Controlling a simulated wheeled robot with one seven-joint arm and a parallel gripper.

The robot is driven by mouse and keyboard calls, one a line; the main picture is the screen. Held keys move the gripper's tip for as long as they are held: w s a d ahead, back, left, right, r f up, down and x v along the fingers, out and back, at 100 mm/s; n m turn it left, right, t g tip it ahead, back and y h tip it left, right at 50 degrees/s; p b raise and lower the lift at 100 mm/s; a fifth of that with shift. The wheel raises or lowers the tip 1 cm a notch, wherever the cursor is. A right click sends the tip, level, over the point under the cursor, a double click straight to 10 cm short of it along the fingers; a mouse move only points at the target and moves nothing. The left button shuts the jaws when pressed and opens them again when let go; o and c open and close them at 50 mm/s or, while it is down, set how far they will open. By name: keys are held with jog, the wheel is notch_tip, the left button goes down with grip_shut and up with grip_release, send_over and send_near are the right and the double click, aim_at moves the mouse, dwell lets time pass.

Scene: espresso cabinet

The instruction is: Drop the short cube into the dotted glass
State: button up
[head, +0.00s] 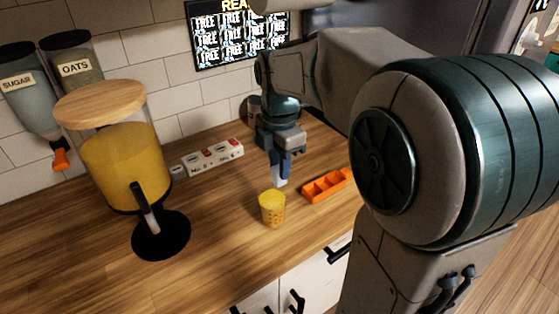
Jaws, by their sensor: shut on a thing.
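The dotted glass (272,210) is a small yellow tumbler with orange dots, standing upright on the wooden counter. My gripper (279,180) points down just behind and above the glass, slightly right of its middle. Its jaws are shut on a small pale piece (279,184), which looks like the short cube. The piece appears above the glass's far rim; I cannot tell whether it is directly over the opening. The inside of the glass is hard to make out.
An orange divided tray (325,185) lies right of the glass. A large yellow drink dispenser (125,165) with a wooden lid stands at left above a black round mat (160,236). A white box (215,155) lies by the tiled wall. The counter in front of the glass is clear.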

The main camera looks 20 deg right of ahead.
jog(key=o, duration=1)
jog(key=shift+o, duration=0.2)
notch_tip(320, 180, up, 14)
jog(key=shift+f, duration=0.1)
jog(key=s+f+m+t, duration=0.3)
jog(key=s+f+m, duration=1.1)
jog(key=m, duration=0.7)
notch_tip(320, 180, down, 4)
jog(key=shift+r+m, duration=0.25)
jog(key=shift+m, duration=0.05)
